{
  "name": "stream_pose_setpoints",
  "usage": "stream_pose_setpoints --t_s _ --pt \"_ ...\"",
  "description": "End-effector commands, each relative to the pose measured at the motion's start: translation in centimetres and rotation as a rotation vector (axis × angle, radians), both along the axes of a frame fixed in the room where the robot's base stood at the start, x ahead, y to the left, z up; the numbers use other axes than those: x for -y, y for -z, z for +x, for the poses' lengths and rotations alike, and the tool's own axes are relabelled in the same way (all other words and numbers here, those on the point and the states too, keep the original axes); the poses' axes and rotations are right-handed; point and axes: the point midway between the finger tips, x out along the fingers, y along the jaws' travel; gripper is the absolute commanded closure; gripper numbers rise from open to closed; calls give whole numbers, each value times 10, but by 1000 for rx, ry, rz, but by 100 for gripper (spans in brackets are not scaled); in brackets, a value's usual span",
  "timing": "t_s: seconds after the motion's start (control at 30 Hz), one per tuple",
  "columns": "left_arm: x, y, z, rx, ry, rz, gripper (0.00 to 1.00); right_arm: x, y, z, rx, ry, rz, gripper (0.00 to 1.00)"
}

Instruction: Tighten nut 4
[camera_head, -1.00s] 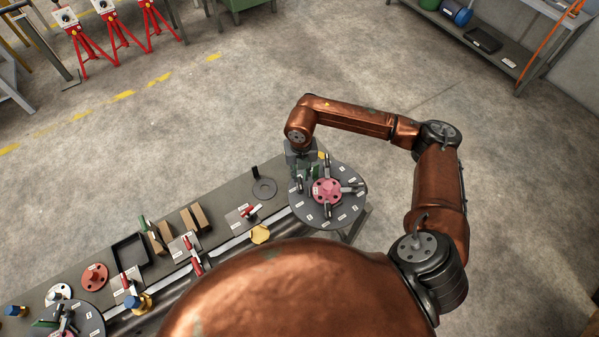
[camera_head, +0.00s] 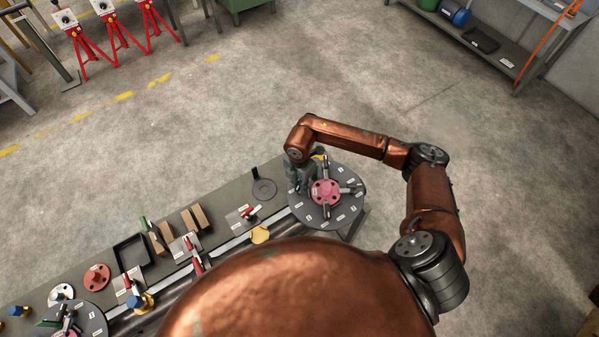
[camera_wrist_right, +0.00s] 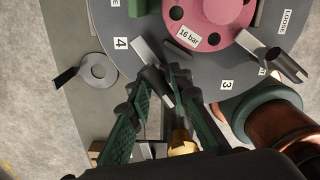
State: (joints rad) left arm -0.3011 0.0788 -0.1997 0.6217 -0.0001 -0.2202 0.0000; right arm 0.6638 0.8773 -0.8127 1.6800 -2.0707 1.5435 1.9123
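A round grey disc (camera_head: 348,207) with white labels carries a pink hub (camera_head: 325,192) and radial grey metal pieces. In the right wrist view the pink hub (camera_wrist_right: 205,22) bears a "16 bar" label, and the disc (camera_wrist_right: 205,100) shows labels 4, 3 and LOOSE. A flat grey piece (camera_wrist_right: 144,54) with a dark rod (camera_wrist_right: 155,82) lies beside label 4. My right gripper (camera_head: 303,183) is at the disc's left edge. In the wrist view its green and black fingers (camera_wrist_right: 155,88) are apart, on either side of the rod; contact is unclear. Nut 4 itself cannot be made out. My left gripper is not in view.
A long grey bench (camera_head: 222,190) holds a black tray (camera_head: 131,252), wooden blocks (camera_head: 190,222), red-handled clamps and a dark ring (camera_head: 264,188). A second disc (camera_head: 92,318) stands at lower left. A brass-coloured part (camera_wrist_right: 181,141) shows beneath the fingers. Open floor lies beyond.

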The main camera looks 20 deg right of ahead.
Motion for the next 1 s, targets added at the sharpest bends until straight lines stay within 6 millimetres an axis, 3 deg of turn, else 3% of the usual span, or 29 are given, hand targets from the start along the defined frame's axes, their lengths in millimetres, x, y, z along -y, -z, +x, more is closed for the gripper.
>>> stream_pose_setpoints --t_s 0.4,0.77,1.0 --pt "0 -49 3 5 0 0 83 -1 -5 -1 -4 668 1 83" --pt "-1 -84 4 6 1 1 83 0 -4 -1 -3 1090 0 83" --pt "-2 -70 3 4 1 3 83 1 2 1 3 814 -1 83"
